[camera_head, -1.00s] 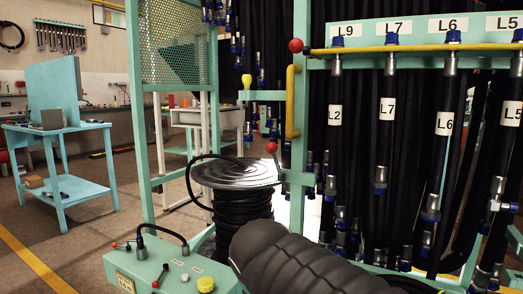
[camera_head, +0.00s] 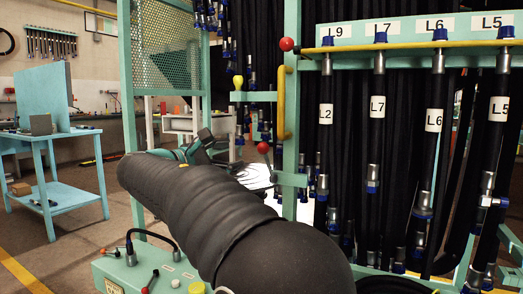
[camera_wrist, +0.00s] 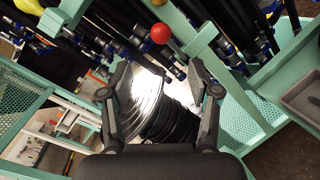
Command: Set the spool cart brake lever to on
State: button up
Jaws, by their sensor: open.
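A lever with a red ball knob (camera_head: 263,148) stands beside the rack post in the head view. A red ball knob, seemingly the same one, shows above centre in the wrist view (camera_wrist: 161,32). The hose spool (camera_wrist: 145,100) has a shiny round flange with black hose wound below it. My arm hides most of the spool in the head view. My gripper (camera_wrist: 160,74) is open and empty, its fingers over the spool in the picture. The knob lies beyond the fingertips, apart from them. In the head view my gripper (camera_head: 212,148) is left of the knob. Any on/off marking is unreadable.
Another red ball (camera_head: 287,44) sits higher on the rack post, near a yellow handle (camera_head: 284,103). Labelled black hoses (camera_head: 379,150) hang at right. A green control box (camera_head: 150,272) with small levers stands at front left. A blue table (camera_head: 48,165) stands farther left.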

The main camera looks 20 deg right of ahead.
aim_at(259, 149)
jog(key=x, duration=1.3)
jog(key=shift+d, duration=0.1)
grip_shut()
